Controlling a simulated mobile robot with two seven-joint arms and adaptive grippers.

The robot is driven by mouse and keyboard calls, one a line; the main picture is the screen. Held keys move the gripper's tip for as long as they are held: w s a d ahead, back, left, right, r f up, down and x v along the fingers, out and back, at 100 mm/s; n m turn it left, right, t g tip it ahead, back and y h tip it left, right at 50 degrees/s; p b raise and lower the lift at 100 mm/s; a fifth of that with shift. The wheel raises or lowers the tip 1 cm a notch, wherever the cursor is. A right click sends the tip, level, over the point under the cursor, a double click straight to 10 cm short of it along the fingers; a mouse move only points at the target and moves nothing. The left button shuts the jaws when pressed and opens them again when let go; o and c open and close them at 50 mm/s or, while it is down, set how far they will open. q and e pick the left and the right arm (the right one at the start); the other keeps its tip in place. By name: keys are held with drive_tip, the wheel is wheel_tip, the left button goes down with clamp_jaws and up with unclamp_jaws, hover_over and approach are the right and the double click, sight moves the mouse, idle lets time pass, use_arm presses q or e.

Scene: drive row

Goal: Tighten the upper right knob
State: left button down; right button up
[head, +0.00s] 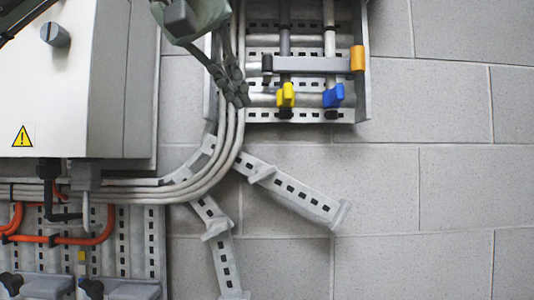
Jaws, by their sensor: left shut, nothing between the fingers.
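A grey round knob (55,34) sits on the front of a light grey cabinet (75,95) at the upper left. Two dark knobs, one at the left edge (10,282) and one beside it (92,288), show at the bottom left. I cannot tell which of these, if any, is the upper right knob. My left gripper (238,95) comes down from the top, right of the cabinet. Its dark fingers are shut and empty, in front of grey cables, apart from every knob in the picture. My right gripper is not in view.
A pipe rack with a yellow handle (286,95), a blue handle (333,96) and an orange-ended bar (357,58) stands right of my left gripper. Grey cables (215,170) bend below it. Slotted brackets (295,190) slant below. The block wall (440,190) at right is bare.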

use_arm(q)
drive_tip(key=a, duration=0.1)
hover_over(263, 174)
drive_tip(key=a, duration=0.2)
wheel_tip(263, 174, down, 6)
drive_tip(key=f, duration=0.1)
drive_tip(key=d+f, duration=0.1)
drive_tip(key=f, duration=0.1)
drive_tip(key=shift+s+d+y+b, duration=0.3)
drive_tip(key=shift+s+d+b, duration=0.05)
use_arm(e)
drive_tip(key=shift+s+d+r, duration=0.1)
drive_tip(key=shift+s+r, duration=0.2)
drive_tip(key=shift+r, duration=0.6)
